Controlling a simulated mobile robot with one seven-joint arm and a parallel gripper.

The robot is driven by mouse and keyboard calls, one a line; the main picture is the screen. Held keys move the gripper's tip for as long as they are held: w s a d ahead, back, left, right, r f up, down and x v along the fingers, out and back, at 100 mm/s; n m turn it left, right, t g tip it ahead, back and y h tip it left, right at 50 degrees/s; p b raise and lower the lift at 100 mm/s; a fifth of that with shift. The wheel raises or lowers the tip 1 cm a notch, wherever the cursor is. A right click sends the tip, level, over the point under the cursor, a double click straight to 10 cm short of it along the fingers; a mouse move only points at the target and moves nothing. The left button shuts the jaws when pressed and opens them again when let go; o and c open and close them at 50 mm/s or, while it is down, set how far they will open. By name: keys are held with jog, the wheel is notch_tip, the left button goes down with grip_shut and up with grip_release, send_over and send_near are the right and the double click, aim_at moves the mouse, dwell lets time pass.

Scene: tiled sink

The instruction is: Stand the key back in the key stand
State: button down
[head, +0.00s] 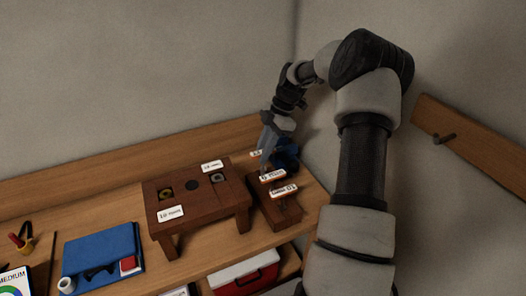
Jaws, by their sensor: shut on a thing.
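The dark brown wooden stand (286,216) with orange-edged white tags on it is at the right end of the wooden bench and looks like the key stand. Two tags (272,176) sit toward its front, and a smaller tag (256,153) shows farther back, beside my gripper. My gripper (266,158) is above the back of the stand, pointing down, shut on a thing. I take that to be the key, but its shape is too small and covered to make out. A dark blue shape (287,155) is just right of the fingers; I cannot tell what it is.
A low brown wooden rack (226,194) with round holes and white labels stands close left of the stand. A red and white box (244,277) is below. A wall rail (475,146) with a peg is right.

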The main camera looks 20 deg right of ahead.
aim_at(263, 168)
jog(key=shift+f+b, duration=1.3)
jog(key=shift+f, duration=0.75)
jog(key=c, duration=1.5)
grip_release()
jog(key=shift+c, duration=0.2)
jog(key=shift+r, duration=0.15)
jog(key=v, duration=1.7)
jog(key=shift+r, duration=0.2)
